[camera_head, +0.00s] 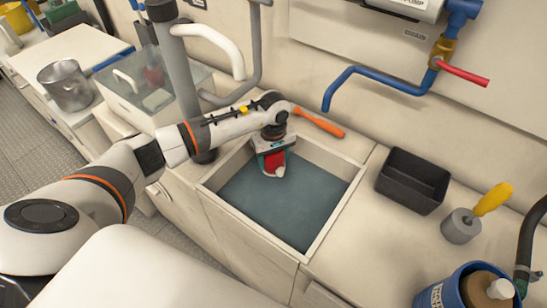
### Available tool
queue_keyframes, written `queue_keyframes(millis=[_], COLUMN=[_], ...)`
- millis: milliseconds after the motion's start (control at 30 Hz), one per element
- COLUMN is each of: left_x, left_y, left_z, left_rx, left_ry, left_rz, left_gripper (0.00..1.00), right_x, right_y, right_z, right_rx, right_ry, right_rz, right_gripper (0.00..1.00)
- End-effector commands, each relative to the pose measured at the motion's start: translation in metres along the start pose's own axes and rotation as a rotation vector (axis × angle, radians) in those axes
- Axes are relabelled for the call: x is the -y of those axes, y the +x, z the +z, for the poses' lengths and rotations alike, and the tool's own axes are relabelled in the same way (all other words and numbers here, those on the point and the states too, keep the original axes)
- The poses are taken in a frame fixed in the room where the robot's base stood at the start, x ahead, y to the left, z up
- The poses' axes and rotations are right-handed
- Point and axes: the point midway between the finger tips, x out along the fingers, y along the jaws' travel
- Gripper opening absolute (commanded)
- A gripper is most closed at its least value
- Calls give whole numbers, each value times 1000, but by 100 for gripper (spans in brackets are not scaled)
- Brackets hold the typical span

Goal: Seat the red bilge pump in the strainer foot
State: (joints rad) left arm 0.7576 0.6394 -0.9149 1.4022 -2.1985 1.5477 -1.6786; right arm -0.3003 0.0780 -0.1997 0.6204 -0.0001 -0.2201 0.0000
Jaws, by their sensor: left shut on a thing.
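My left gripper (273,149) reaches in from the left and points down over the open square well (328,228). It is shut on the red bilge pump (272,162), a small red body with a white nozzle at its lower end. The gripper covers the pump's upper part. The pump hangs near the back left of the well, above its dark teal bottom; whether it touches anything below is hard to tell. I cannot pick out the strainer foot with certainty. My right gripper is not in view.
An orange-handled tool (320,122) lies behind the well. To the right are a black bin (412,181), a grey cylinder (461,227) with a yellow handle and a blue container (440,292). A metal pot (67,87) and a clear box (126,89) stand left.

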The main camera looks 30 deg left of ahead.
Motion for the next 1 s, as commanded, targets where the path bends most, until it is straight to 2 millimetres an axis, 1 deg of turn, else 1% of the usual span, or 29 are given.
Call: queue_keyframes(millis=[333, 367, 400, 500, 733, 800, 867, 967, 1000], left_x=[0, 0, 0, 0, 0, 0, 0, 0, 0], left_y=[7, 6, 6, 6, 7, 5, 0, -16, -24], left_z=[0, 0, 0, 0, 0, 0, 0, 0, 1], left_rx=[1, 1, 1, 0, -1, 0, 0, 0, 1], left_ry=[0, 0, 0, 0, 0, 0, 0, 0, -1], left_rz=[-2, -2, -2, -1, 2, 1, 1, 0, 0], left_gripper=[25, 63, 70, 86, 86, 86, 86, 86, 86], right_x=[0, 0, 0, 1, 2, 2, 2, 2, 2], right_y=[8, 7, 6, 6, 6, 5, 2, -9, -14], right_z=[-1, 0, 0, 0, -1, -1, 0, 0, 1], right_rx=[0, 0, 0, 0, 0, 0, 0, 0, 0], right_ry=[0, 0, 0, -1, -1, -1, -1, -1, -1], right_rz=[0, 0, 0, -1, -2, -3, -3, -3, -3], right_gripper=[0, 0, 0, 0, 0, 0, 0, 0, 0])
